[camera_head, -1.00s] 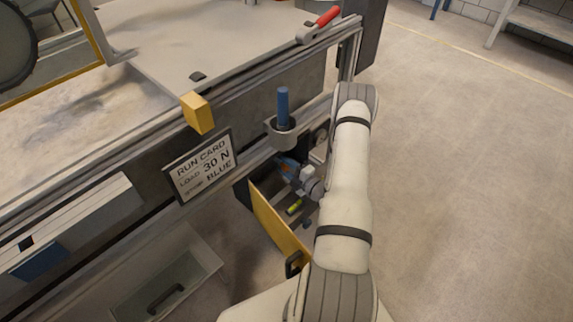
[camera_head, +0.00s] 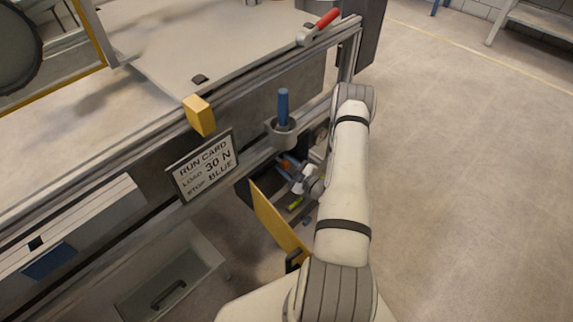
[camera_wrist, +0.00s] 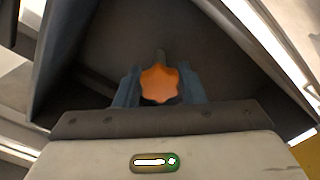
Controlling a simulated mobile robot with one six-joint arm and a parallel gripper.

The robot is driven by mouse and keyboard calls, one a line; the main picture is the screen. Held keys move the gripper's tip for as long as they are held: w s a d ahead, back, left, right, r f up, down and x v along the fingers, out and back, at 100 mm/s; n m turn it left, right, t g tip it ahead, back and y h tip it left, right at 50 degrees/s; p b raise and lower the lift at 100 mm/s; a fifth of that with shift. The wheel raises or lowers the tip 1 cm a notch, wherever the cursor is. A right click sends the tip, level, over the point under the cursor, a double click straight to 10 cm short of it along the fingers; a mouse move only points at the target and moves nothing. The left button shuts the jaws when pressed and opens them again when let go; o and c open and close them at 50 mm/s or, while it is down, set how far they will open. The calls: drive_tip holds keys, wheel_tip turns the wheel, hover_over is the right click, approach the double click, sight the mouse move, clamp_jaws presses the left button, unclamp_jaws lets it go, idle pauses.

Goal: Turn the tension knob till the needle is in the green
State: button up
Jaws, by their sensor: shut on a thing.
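The orange, lobed tension knob (camera_wrist: 160,84) sits between the two blue-grey fingers of my gripper (camera_wrist: 160,90) in the wrist view. The fingers are shut on it, one on each side. I cannot make out a needle or a green band on a gauge in either view. A small lit indicator with a green end lies on my gripper's own body in the wrist view.
A yellow door panel (camera_head: 277,222) with a dark handle stands open below my gripper. A blue rod stands in a grey holder (camera_head: 282,132) just above it. Open floor lies at the right.

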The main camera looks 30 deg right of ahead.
idle(0.4)
drive_tip(key=o, duration=1)
drive_tip(key=shift+c, duration=0.2)
drive_tip(key=shift+s, duration=0.1)
drive_tip(key=p+v, duration=0.1)
drive_tip(key=v, duration=0.6)
drive_tip(key=shift+s+d, duration=0.15)
drive_tip(key=shift+s, duration=0.1)
